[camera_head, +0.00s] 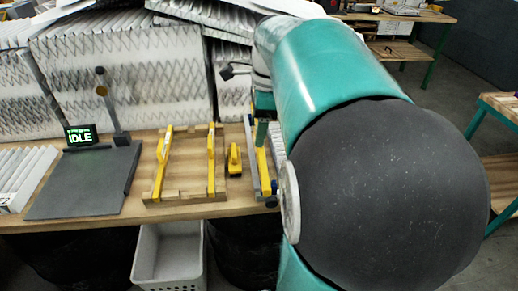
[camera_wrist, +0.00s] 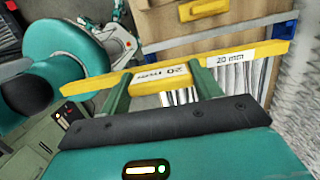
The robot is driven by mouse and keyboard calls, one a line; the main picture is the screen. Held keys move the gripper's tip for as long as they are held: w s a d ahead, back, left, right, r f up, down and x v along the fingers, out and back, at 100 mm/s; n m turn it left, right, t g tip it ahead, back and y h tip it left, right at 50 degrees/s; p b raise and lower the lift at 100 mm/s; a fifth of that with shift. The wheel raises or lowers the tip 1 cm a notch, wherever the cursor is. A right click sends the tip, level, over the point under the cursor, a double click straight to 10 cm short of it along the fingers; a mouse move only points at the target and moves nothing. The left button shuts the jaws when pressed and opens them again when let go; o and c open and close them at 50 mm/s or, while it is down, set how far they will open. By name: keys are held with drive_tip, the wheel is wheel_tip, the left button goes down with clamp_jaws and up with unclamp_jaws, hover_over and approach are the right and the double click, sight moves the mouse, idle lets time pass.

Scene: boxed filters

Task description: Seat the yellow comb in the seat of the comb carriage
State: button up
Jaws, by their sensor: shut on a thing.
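The yellow comb, a long bar marked "20 mm" (camera_wrist: 235,57), is clamped across both green fingers of my gripper (camera_wrist: 160,82) in the wrist view. In the head view the yellow comb (camera_head: 264,172) shows as a narrow strip below my gripper (camera_head: 262,132), beside a blue-grey rail (camera_wrist: 220,38). I cannot tell whether comb and rail touch. A wooden frame with two upright-looking yellow bars (camera_head: 211,160) lies on the bench to the left; I take it for the comb carriage, though its seat is not clear to me.
A small yellow block (camera_head: 234,160) lies between the frame and the rail. A dark plate (camera_head: 85,185) with a screen reading "IDLE" (camera_head: 80,135) is at left. Pleated filters (camera_head: 125,75) stand behind. A white basket (camera_head: 168,255) is below the bench edge. My arm hides the right side.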

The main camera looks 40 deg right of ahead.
drive_tip(key=w+d+f, duration=0.1)
drive_tip(key=w+d, duration=0.1)
drive_tip(key=w+d+f, duration=0.1)
drive_tip(key=w+f, duration=0.1)
drive_tip(key=w+d+f, duration=0.1)
drive_tip(key=w+d, duration=0.1)
drive_tip(key=w, duration=0.1)
drive_tip(key=shift+d+f, duration=0.25)
drive_tip(key=shift+d, duration=0.1)
drive_tip(key=w+d+f, duration=0.2)
drive_tip(key=d+f, duration=0.1)
drive_tip(key=f, duration=0.5)
drive_tip(key=shift+w+d+f, duration=0.15)
drive_tip(key=shift+w+d, duration=0.05)
drive_tip(key=shift+d, duration=0.05)
drive_tip(key=shift+f, duration=0.1)
drive_tip(key=o, duration=1.1)
drive_tip(key=shift+c, duration=0.2)
drive_tip(key=shift+o, duration=0.3)
